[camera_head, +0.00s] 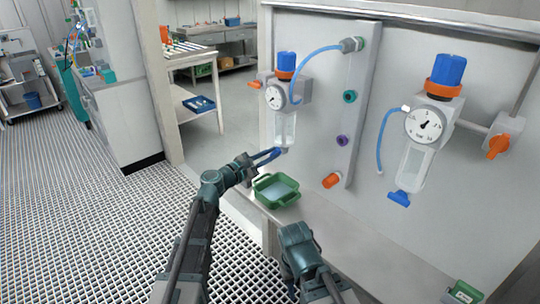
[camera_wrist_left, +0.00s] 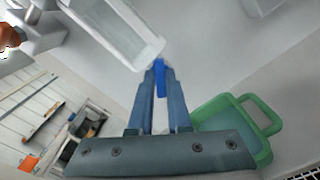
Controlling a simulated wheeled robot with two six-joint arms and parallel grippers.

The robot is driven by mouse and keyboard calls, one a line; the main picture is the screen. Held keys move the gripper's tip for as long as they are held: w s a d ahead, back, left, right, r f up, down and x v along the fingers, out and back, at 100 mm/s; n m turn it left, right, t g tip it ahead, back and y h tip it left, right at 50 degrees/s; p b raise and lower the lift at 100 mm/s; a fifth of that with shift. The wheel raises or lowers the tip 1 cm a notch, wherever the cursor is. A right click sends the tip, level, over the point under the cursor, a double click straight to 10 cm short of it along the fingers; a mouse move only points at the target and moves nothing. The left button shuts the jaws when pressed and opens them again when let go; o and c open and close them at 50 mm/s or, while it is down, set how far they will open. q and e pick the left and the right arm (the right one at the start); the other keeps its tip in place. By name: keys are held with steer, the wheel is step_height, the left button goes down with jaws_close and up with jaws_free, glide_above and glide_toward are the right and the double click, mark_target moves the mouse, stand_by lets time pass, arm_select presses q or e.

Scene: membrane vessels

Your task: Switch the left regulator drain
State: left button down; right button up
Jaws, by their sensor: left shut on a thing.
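The left regulator (camera_head: 288,95) hangs on the panel, with a blue and orange knob, a round gauge and a clear bowl (camera_head: 285,130). The bowl also shows in the left wrist view (camera_wrist_left: 125,30). Its small blue drain (camera_wrist_left: 160,78) is under the bowl, between my left fingertips. My left gripper (camera_head: 279,152) has its blue fingers shut on the drain, and it also shows in the left wrist view (camera_wrist_left: 160,85). In the head view the fingertips mostly hide the drain. My right arm shows at the bottom of the head view, but no right fingers show.
A green tray (camera_head: 277,203) sits on the ledge below the left regulator; it also shows in the left wrist view (camera_wrist_left: 222,112). The right regulator (camera_head: 432,120) has a blue drain (camera_head: 399,198). An orange fitting (camera_head: 332,180) juts from the panel between them.

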arm_select(q)
steer(key=shift+s+d+f+m, duration=0.1)
steer(key=shift+f+m, duration=0.05)
steer(key=shift+m, duration=2.4)
steer(key=shift+f+m, duration=0.1)
steer(key=shift+m, duration=2.45)
steer(key=c, duration=0.9)
jaws_free()
steer(key=shift+o, duration=0.2)
steer(key=v, duration=1.4)
